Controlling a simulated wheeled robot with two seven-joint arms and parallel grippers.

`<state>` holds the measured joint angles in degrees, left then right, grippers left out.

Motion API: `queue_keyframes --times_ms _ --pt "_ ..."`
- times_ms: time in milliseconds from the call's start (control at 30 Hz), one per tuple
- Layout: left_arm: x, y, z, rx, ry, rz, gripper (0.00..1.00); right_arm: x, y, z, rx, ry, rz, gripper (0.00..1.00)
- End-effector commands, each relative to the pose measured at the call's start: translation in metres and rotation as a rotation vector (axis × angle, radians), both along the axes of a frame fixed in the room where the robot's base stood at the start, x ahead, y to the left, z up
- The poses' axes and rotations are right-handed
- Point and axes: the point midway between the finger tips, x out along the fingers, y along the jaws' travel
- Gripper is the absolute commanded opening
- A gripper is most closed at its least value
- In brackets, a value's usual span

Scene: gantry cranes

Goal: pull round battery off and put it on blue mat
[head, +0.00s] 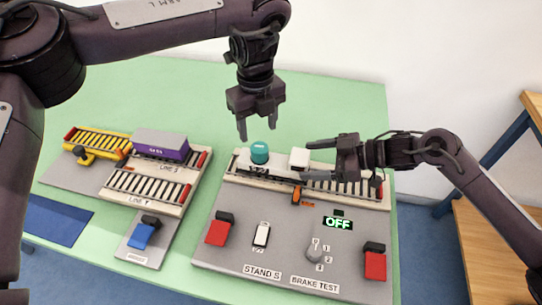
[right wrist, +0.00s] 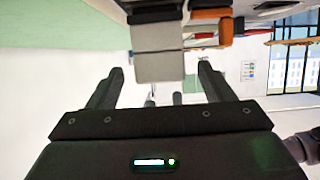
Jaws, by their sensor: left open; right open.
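The round battery is a teal cylinder (head: 260,152) standing upright on a white car marked with a "24"-like label (head: 262,170), on the roller track of the right-hand stand. My left gripper (head: 257,136) points down, open, with its fingertips just above and around the battery's top; I cannot tell if they touch it. My right gripper (head: 306,161) is open and comes in from the right, with its fingertips beside a white block (head: 299,157) on the same car. The right wrist view shows a pale block (right wrist: 158,65) between its fingers. The blue mat (head: 57,219) lies at the table's left edge, bare.
The right-hand stand's panel (head: 290,255) has red switches, a white rocker, a dial and a green "OFF" display (head: 338,223). Left of it, another stand has two roller tracks and a purple-grey box (head: 160,144). The green table (head: 335,105) is clear behind.

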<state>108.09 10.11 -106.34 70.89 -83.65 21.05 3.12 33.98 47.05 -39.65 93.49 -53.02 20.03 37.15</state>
Motion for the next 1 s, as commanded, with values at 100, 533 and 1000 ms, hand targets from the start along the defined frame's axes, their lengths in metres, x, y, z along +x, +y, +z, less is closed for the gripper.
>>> queue_keyframes --times_ms 100,533,1000 --pt "0.0 0.0 0.0 0.0 0.0 0.0 0.56 0.004 0.019 -0.007 0.002 0.0 0.002 0.75" --pt "0.0 0.0 0.0 0.0 0.0 0.001 0.56 0.011 0.054 -0.022 0.0 -0.001 0.0 0.75" --pt "0.0 0.0 0.0 0.0 0.0 0.0 0.56 0.011 0.054 -0.022 -0.001 -0.001 0.0 0.42"
